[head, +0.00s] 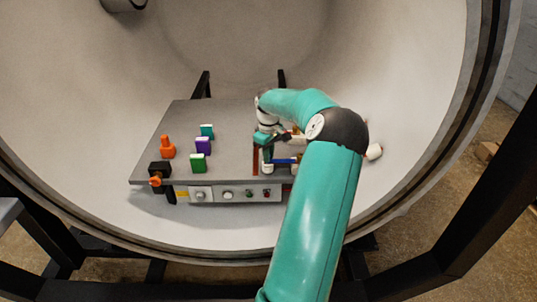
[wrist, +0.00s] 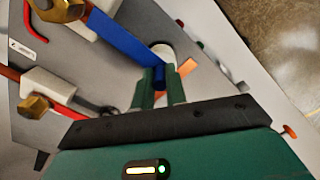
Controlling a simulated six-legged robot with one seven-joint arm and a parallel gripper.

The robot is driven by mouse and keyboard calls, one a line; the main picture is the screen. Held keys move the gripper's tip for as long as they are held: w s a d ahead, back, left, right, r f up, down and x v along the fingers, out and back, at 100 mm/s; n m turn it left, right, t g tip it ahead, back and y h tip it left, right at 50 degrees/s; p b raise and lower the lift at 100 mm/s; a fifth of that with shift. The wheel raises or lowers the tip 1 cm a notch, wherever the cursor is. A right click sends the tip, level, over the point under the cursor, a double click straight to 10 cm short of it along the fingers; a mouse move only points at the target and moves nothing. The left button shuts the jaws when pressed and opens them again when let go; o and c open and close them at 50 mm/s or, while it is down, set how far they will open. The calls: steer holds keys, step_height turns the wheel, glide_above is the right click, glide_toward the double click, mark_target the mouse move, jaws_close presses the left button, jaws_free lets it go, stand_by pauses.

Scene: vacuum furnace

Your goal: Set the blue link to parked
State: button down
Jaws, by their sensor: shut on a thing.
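The blue link (wrist: 122,37) is a flat blue bar in the wrist view. One end sits at a brass-coloured knob (wrist: 62,10) at the top left. The other end, with a short blue peg, is between the two green fingers of my gripper (wrist: 161,82), which is shut on it. In the head view the blue link (head: 284,161) shows as a small blue strip at the right of the grey panel. My gripper (head: 266,153) is at its left end there. My arm hides part of the area right of it.
The grey panel (head: 180,135) lies inside the round chamber. Orange (head: 167,148), purple (head: 203,146), green (head: 198,163) and teal (head: 207,131) pieces stand on its left. A red bar (wrist: 10,73) and a white block (wrist: 48,88) are near my gripper. An orange strip (wrist: 187,66) lies beside the fingers.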

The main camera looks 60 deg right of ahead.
steer(key=shift+d, duration=0.1)
steer(key=shift+w+d+m, duration=0.4)
steer(key=shift+d+m, duration=0.45)
steer(key=shift+m, duration=0.15)
steer(key=d+m, duration=0.5)
steer(key=shift+w+d, duration=0.15)
steer(key=shift+w, duration=0.05)
steer(key=s+d+m, duration=0.1)
steer(key=d+m, duration=0.2)
steer(key=m, duration=0.1)
steer(key=s+d+m, duration=0.1)
steer(key=d+m, duration=0.1)
steer(key=shift+s+d, duration=0.35)
steer(key=shift+s+d+m, duration=0.95)
steer(key=shift+s+m, duration=0.05)
steer(key=shift+m, duration=0.6)
steer(key=shift+s, duration=0.1)
steer(key=c, duration=1.4)
jaws_free()
steer(key=shift+r, duration=0.1)
